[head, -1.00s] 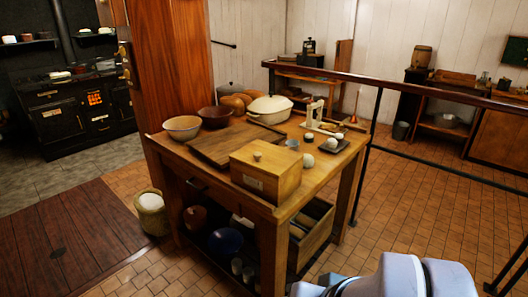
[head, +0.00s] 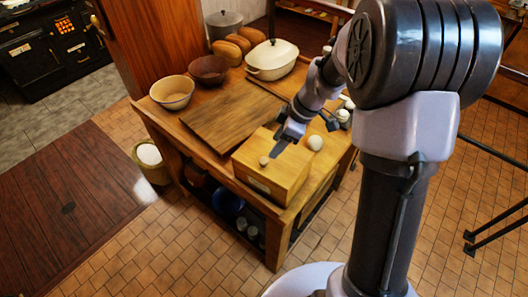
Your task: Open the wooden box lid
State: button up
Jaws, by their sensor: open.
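The wooden box (head: 271,174) stands near the front corner of the wooden table. Its lid is closed, with a small round pale knob (head: 264,161) on top toward the left. My gripper (head: 277,150) is over the box, just right of and behind the knob, with its dark fingers pointing down toward the lid. It is open and holds nothing that I can see. I cannot tell whether the fingers touch the lid. My arm hides the table's back right part.
A cutting board (head: 228,122) lies left of the box. Two bowls (head: 172,92) (head: 209,69), bread loaves (head: 226,50) and a lidded white dish (head: 271,60) stand behind. A white round item (head: 315,143) is close to the box's right side. A basket (head: 151,163) is on the floor.

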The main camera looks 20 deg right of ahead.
aim_at(264, 160)
jog(key=b+x, duration=0.1)
jog(key=x, duration=0.7)
jog(key=shift+w+a+f, duration=0.1)
jog(key=shift+f, duration=0.15)
grip_shut()
dwell(0.9)
